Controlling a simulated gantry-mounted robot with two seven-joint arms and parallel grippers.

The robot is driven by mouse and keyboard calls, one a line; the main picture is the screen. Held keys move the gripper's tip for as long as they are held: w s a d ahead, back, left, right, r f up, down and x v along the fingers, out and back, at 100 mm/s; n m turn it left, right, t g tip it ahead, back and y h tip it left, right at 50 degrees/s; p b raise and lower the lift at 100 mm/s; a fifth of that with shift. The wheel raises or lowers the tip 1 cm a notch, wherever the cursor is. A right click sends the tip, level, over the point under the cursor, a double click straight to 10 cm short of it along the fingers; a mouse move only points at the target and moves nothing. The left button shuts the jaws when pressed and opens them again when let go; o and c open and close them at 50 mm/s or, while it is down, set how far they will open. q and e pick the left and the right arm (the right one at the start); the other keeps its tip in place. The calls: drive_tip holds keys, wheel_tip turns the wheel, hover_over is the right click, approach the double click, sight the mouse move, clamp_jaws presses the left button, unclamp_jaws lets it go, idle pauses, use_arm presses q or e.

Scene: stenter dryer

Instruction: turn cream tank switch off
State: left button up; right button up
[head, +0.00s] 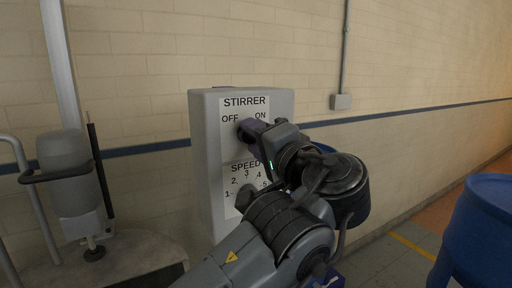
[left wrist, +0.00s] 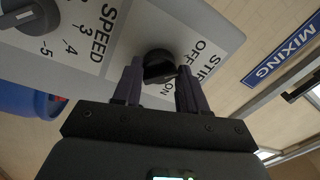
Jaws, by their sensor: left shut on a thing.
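A grey control box (head: 205,160) carries a white label panel marked STIRRER, OFF and ON at the top and SPEED below. My left gripper (head: 246,131) is at the stirrer switch and hides most of it in the head view. In the left wrist view the switch is a black round knob (left wrist: 159,62) between the two purple fingers of my left gripper (left wrist: 159,72), which is shut on it. I cannot clearly tell which mark the knob points to. My right gripper is not in view.
The grey speed knob (head: 245,198) sits below the stirrer switch, close to my left arm. A blue drum (head: 480,225) stands at the right. A grey stirrer motor (head: 70,165) stands over a tank at the left. A brick wall is behind.

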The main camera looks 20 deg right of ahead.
use_arm(q)
drive_tip(key=shift+w+f, duration=0.1)
drive_tip(key=shift+f, duration=0.1)
idle(0.3)
drive_tip(key=o, duration=1)
drive_tip(key=shift+r, duration=0.1)
drive_tip(key=s+b, duration=0.2)
drive_tip(key=s, duration=0.1)
drive_tip(key=s+d+b, duration=0.1)
drive_tip(key=s+b, duration=0.1)
drive_tip(key=s, duration=0.2)
drive_tip(key=s+b, duration=0.2)
drive_tip(key=s, duration=0.1)
drive_tip(key=shift+s+d+f+b, duration=0.3)
drive_tip(key=shift+s+f+b, duration=0.05)
drive_tip(key=shift+s+f, duration=0.05)
